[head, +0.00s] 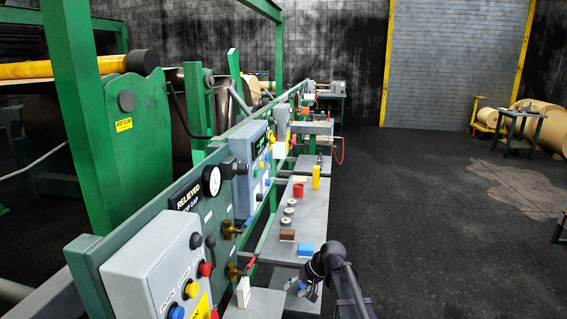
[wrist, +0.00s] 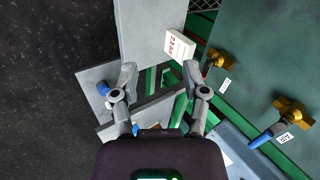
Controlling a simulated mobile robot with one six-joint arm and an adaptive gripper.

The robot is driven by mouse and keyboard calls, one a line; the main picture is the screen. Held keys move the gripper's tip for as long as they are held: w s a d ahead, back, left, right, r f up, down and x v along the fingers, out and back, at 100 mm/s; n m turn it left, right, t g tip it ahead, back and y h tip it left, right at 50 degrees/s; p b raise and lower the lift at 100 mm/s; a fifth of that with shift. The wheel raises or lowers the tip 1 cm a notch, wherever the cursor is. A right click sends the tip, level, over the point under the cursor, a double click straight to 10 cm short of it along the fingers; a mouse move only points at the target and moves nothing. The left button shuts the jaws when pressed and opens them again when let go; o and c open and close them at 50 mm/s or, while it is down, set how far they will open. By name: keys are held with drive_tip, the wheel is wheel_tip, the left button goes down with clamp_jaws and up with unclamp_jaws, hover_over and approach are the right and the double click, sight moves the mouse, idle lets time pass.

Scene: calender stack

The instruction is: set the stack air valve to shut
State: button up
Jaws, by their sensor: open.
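In the wrist view, a brass valve (wrist: 290,112) with a blue lever (wrist: 262,138) sits on the green panel at the right. Its small white tag appears to read AIR. The lever slants down-left in the picture. A second brass valve (wrist: 217,58) with a red lever sits farther up; its tag is unreadable. In the head view, two brass valves (head: 232,230) (head: 235,271) show on the panel, the lower with a red lever. My gripper (wrist: 158,75) is open and empty, left of both valves and apart from them. In the head view my gripper (head: 304,287) is at the shelf's near end.
A white printed block (wrist: 179,46) stands beside the red-lever valve, on a grey shelf. A grey button box (head: 155,270) projects from the panel's near end. The shelf (head: 312,215) holds a blue block, red cup and yellow bottle. The floor to the right is open.

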drive_tip(key=s+d+f+g+h, duration=0.1)
drive_tip(key=s+d+f+h, duration=0.2)
drive_tip(key=s+d, duration=1)
drive_tip(key=s+h, duration=0.3)
drive_tip(key=s, duration=0.1)
drive_tip(key=shift+s+d+f+h, duration=0.15)
drive_tip(key=shift+s+d+h, duration=0.05)
drive_tip(key=shift+h, duration=0.2)
